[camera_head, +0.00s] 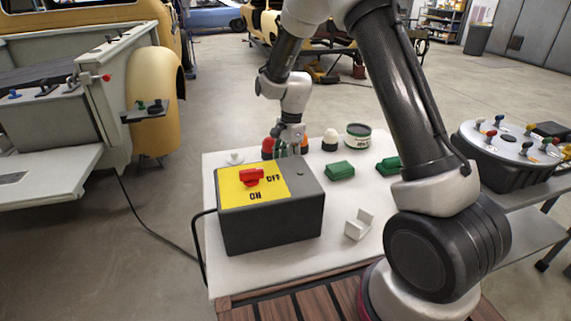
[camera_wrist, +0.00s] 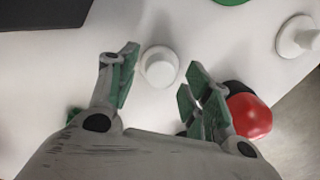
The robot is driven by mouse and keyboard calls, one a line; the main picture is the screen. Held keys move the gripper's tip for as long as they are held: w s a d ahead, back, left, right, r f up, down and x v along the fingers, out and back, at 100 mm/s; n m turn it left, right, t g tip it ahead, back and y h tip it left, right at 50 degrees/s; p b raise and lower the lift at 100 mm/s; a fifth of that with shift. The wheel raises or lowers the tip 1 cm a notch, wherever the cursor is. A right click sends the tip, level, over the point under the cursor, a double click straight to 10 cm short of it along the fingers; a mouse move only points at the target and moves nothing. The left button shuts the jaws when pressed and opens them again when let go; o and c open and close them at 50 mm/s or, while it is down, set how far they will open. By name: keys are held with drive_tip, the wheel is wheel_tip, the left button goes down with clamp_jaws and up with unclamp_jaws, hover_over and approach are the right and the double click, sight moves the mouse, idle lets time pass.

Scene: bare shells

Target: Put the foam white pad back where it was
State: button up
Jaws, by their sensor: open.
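No flat white pad is plain to see, and I cannot tell which white thing is the foam white pad. My gripper (camera_wrist: 160,62) is open and points down at the table behind the dark box; it also shows in the head view (camera_head: 289,150). A round white piece (camera_wrist: 159,67) lies between its fingers in the wrist view, apparently untouched. A second white piece with a disc base (camera_wrist: 298,37) stands at the upper right there. In the head view a white disc with a knob (camera_head: 234,157) stands left of the gripper, and a white angled bracket (camera_head: 358,226) lies right of the box.
The dark box (camera_head: 270,226) with a yellow top and red switch stands in front of my gripper. A red knob (camera_wrist: 248,115) is close by the right finger. The white table (camera_head: 290,268) is clear in front.

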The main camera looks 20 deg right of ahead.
drive_tip(key=s+d+r+n+t, duration=0.1)
drive_tip(key=s+d+r+n, duration=0.15)
drive_tip(key=r, duration=0.65)
drive_tip(key=s+d+r+n, duration=0.1)
drive_tip(key=s+d+r, duration=0.2)
drive_tip(key=r, duration=0.7)
drive_tip(key=s+d+r+n+t, duration=0.1)
drive_tip(key=s+d+r+n, duration=0.1)
drive_tip(key=s, duration=0.7)
drive_tip(key=s+d+r+n+t+h, duration=0.1)
drive_tip(key=s+d+n, duration=0.3)
drive_tip(key=s, duration=0.4)
drive_tip(key=s+d+r+n+t, duration=0.1)
drive_tip(key=s+d+r+n, duration=0.2)
drive_tip(key=s, duration=0.6)
drive_tip(key=shift+s+r+n+t, duration=0.25)
drive_tip(key=shift+s+n+t, duration=0.1)
drive_tip(key=shift+n, duration=0.5)
